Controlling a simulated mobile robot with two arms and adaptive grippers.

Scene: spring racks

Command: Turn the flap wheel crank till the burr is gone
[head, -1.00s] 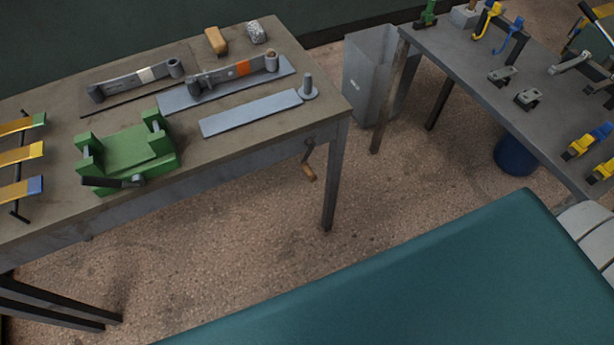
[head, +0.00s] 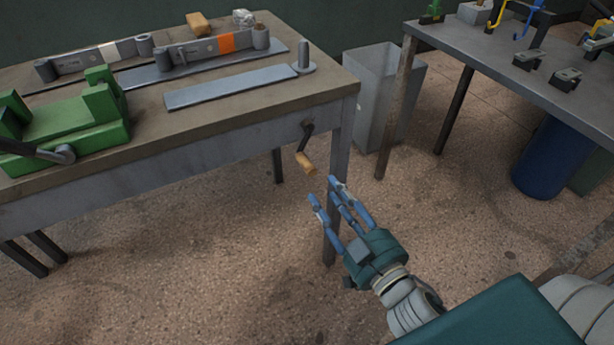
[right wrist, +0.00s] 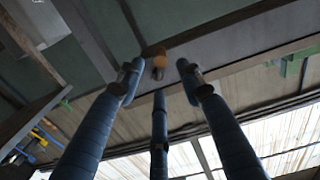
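A dark crank (head: 306,142) with a tan wooden handle (head: 306,162) hangs on the front side of the workbench, near its right leg. My right gripper (head: 335,192) is open and empty, just below and to the right of the handle, apart from it. In the right wrist view the handle end (right wrist: 157,56) shows beyond the spread blue fingers (right wrist: 160,85). A grey flat leaf (head: 230,86) lies on the bench top by a short upright pin (head: 304,56). I cannot make out a flap wheel or a burr. My left gripper is not in view.
The workbench (head: 200,133) also carries a green vise (head: 70,125), leaf springs (head: 212,48) and a tan block (head: 197,22). A grey bin (head: 382,95) stands right of the bench leg. A second table (head: 490,60) and blue drum (head: 550,155) are farther right. Floor before the bench is clear.

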